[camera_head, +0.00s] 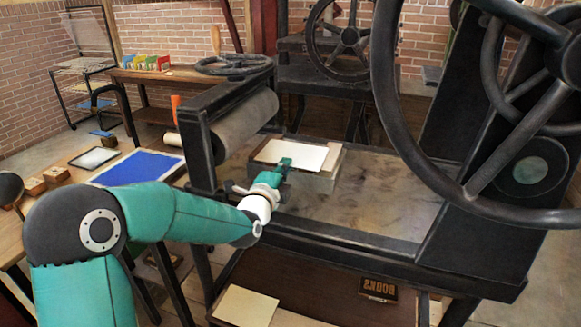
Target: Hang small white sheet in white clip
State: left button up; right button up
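A small white sheet (305,154) lies flat on a low block (318,182) on the bed of the press. My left arm reaches in from the left. Its teal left gripper (285,162) is at the near left edge of the sheet and overlaps it in the picture. The fingers are too small to tell whether they are open, shut or touching the paper. I cannot make out a white clip in this view. My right gripper is not in view.
The press's roller (245,127) is left of the block, and a large dark handwheel (478,190) is at the right. A blue inked slab (138,167) lies on the left table. A wire rack (82,66) stands at the back left. The bed's right side is clear.

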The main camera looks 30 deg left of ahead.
pick_arm(q)
grip_shut()
notch_tip(320, 180, up, 3)
jog(key=shift+r+p, duration=0.1)
jog(key=shift+p, duration=0.6)
jog(key=r+b+v, duration=0.2)
jog(key=b+v, duration=0.3)
jog(key=v, duration=1.7)
jog(key=shift+r, duration=0.35)
